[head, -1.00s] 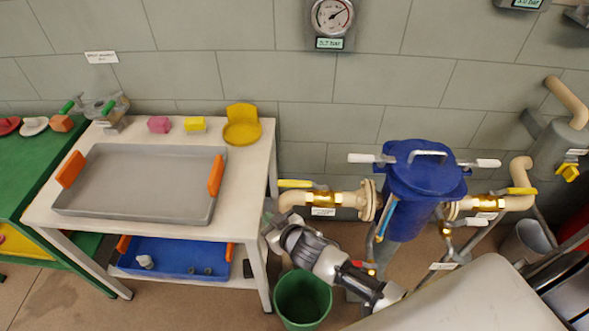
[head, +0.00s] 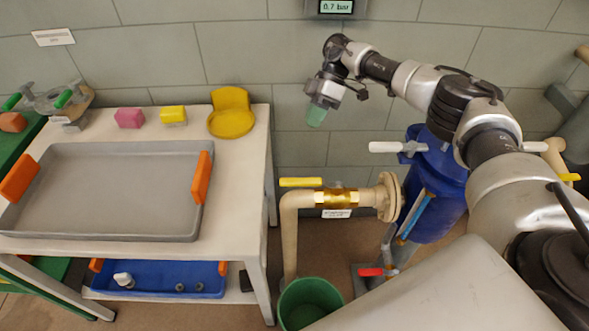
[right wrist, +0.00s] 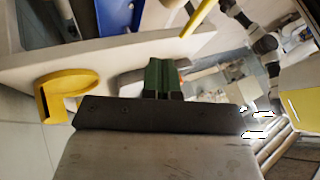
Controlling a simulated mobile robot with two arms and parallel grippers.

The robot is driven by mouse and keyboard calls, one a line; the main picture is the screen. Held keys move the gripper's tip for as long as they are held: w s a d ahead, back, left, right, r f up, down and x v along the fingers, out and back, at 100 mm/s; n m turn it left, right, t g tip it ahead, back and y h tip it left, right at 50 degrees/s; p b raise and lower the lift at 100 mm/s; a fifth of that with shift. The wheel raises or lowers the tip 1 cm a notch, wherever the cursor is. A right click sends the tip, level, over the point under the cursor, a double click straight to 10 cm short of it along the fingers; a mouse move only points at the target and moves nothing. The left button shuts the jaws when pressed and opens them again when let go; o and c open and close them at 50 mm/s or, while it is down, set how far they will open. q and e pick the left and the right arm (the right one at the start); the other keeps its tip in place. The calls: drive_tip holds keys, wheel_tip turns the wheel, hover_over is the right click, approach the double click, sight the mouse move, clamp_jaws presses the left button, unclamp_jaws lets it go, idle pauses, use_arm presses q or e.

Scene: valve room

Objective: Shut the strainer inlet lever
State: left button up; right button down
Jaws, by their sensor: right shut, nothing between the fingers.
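The strainer is a blue vessel (head: 438,175), partly hidden behind my right arm. On the beige pipe to its left is a brass valve (head: 337,198) with a yellow inlet lever (head: 301,182). The lever lies along the pipe, pointing left. My right gripper (head: 316,114) is shut and empty, its green fingertips pointing down in front of the wall, above the lever and apart from it in the picture. The shut green fingers (right wrist: 163,80) also show in the right wrist view. My left gripper is not in view.
A white table (head: 235,200) with a grey tray (head: 110,237) and a yellow scoop-shaped holder (head: 231,112) stands left of the pipe. A green bucket (head: 310,303) is below the pipe. A white-handled bar (head: 385,147) and a red lever (head: 370,272) are near the strainer.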

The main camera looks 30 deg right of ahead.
sight(312, 183)
use_arm(q)
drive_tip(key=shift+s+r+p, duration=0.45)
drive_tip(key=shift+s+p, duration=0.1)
drive_tip(key=shift+p, duration=0.2)
use_arm(e)
drive_tip(key=s+a+f, duration=0.6)
drive_tip(key=f, duration=0.1)
drive_tip(key=shift+s+a+f, duration=0.3)
drive_tip(key=shift+s, duration=0.05)
